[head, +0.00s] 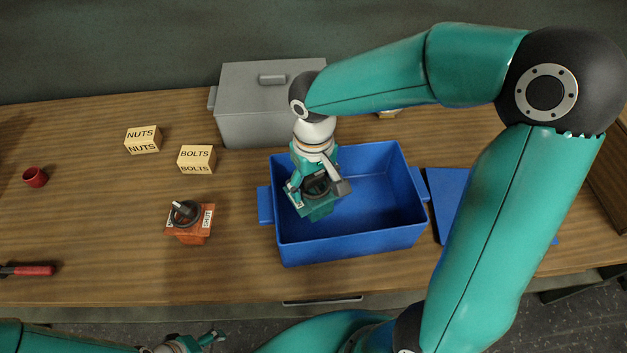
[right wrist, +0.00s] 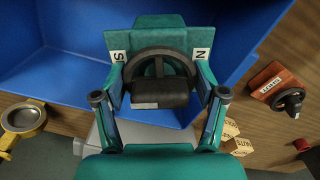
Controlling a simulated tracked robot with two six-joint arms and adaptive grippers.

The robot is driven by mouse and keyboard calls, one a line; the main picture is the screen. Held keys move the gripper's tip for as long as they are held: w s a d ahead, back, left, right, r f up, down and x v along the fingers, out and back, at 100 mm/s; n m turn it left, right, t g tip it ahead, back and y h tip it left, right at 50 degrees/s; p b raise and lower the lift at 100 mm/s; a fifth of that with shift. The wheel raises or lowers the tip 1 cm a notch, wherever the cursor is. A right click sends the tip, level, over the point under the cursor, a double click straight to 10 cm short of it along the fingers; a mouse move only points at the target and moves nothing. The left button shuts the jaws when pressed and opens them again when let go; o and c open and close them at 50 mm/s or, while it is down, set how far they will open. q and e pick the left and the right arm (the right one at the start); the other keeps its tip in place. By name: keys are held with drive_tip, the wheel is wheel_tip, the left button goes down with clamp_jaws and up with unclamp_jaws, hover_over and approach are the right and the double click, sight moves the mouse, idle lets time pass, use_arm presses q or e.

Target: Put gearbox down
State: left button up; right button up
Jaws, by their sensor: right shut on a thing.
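The teal gearbox (head: 320,210) with a black handwheel is held over the left part of the open blue bin (head: 390,241). In the right wrist view, the gearbox (right wrist: 150,28) shows S and N labels beside its dark wheel. My right gripper (head: 314,184) is shut on it, with one finger on each side; the fingers also show in the right wrist view (right wrist: 160,98). I cannot tell whether the gearbox touches the bin floor. My left gripper (head: 203,341) is low at the bottom edge, away from the bin, and its jaws are unclear.
An orange casting (head: 190,233) with a black knob stands left of the bin. BOLTS (head: 197,159) and NUTS (head: 143,140) blocks, a red cup (head: 35,177) and a red-handled tool (head: 30,270) lie further left. A grey lidded box (head: 250,100) stands behind; a blue lid (head: 445,190) lies right.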

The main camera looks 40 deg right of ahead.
drive_tip(key=shift+w+f+b, duration=0.1)
drive_tip(key=shift+f+b, duration=2.55)
drive_tip(key=shift+f, duration=0.4)
drive_tip(key=shift+f, duration=0.15)
drive_tip(key=o, duration=1.9)
drive_tip(key=shift+f, duration=0.1)
wheel_tip(320, 180, up, 12)
drive_tip(key=shift+r, duration=0.1)
